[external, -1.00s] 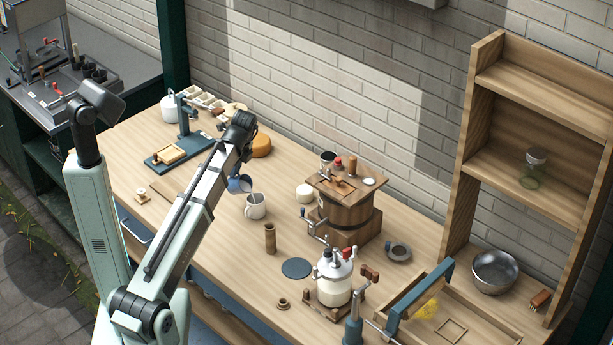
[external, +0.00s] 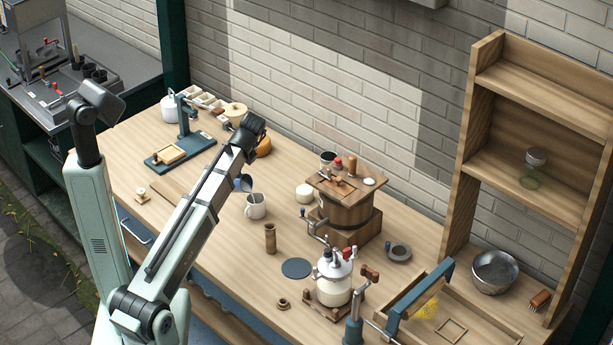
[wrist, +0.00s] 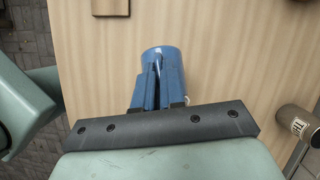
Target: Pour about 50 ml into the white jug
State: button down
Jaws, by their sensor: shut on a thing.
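My gripper (wrist: 158,82) is shut on a blue cup (wrist: 163,53), which shows just beyond the dark gripper bar in the wrist view. In the external view the blue cup (external: 244,183) is partly hidden behind my arm, so its tilt is hard to tell. The white jug (external: 255,208) stands upright on the table, just below and right of the cup in that picture. The cup is apart from the jug. The liquid levels in the cup and jug cannot be read, and no stream shows.
A brown cylinder (external: 270,238) stands in front of the jug. A wooden churn (external: 347,215) and a glass jar with a crank (external: 334,285) stand to the right. A blue-framed press (external: 185,140) is behind on the left. Bare table (external: 215,255) lies front left.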

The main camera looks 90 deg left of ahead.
jog(key=shift+s+a+f+t+h, duration=0.3)
jog(key=shift+s+t+h, duration=0.1)
jog(key=shift+t, duration=0.1)
jog(key=shift+s+a+f+t+h, duration=0.25)
jog(key=shift+s+t+h, duration=0.1)
jog(key=shift+t, duration=0.15)
jog(key=shift+s+f+t+h, duration=0.25)
jog(key=shift+f+t, duration=0.1)
jog(key=shift+t, duration=0.15)
jog(key=shift+a+f, duration=0.1)
jog(key=shift+s+a+f+t+h+b, duration=0.5)
jog(key=shift+s+a+f+t+h, duration=0.4)
jog(key=shift+s+f+t, duration=0.4)
jog(key=shift+s+a+f+t+h+b, duration=0.45)
jog(key=shift+s+a+f+t+h, duration=0.35)
jog(key=shift+s+f+t, duration=0.5)
jog(key=shift+s+a+f+t+h+b, duration=0.5)
jog(key=shift+s+a+f+t+h, duration=0.4)
jog(key=shift+s+t, duration=0.5)
jog(key=shift+s+f, duration=0.1)
jog(key=shift+f, duration=0.05)
